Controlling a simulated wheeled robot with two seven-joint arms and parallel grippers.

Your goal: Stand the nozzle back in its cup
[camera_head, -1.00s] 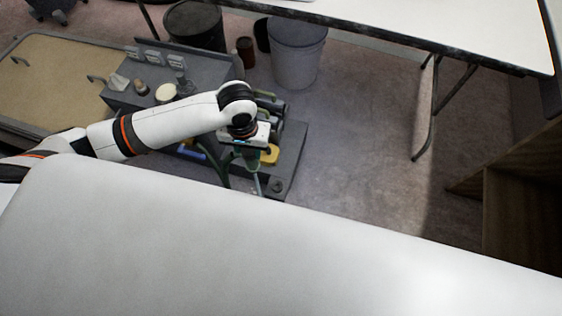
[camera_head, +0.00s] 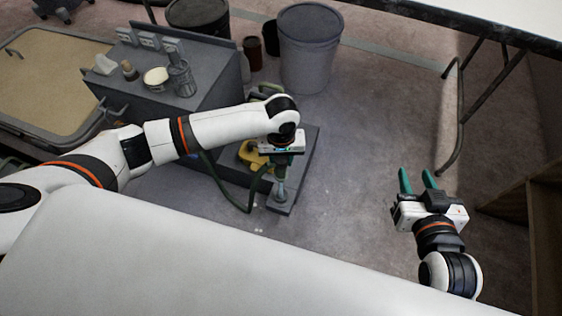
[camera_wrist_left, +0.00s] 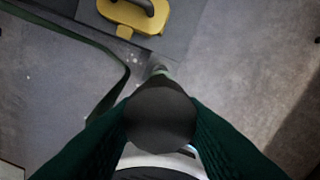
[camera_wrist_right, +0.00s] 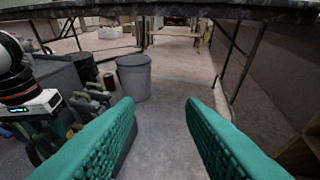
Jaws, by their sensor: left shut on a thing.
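My left gripper (camera_head: 283,166) is shut on the nozzle, above the front corner of a low grey platform (camera_head: 309,160). The nozzle (camera_head: 281,188) hangs with its pale grey tip down. In the left wrist view the nozzle's dark round body (camera_wrist_left: 160,118) fills the space between the green fingers, and its tip points at the platform corner. The cup cannot be made out clearly; the nozzle covers that corner, and I cannot tell whether the tip is inside it. My right gripper (camera_head: 416,180) is open and empty over bare floor, right of the platform.
A green hose (camera_head: 233,203) loops left of the nozzle. A yellow tool (camera_head: 250,155) lies on the platform behind it. A grey cabinet (camera_head: 140,100) with small containers stands behind my left arm. A grey bin (camera_head: 308,60) and table legs (camera_head: 462,110) stand behind. Floor between the arms is clear.

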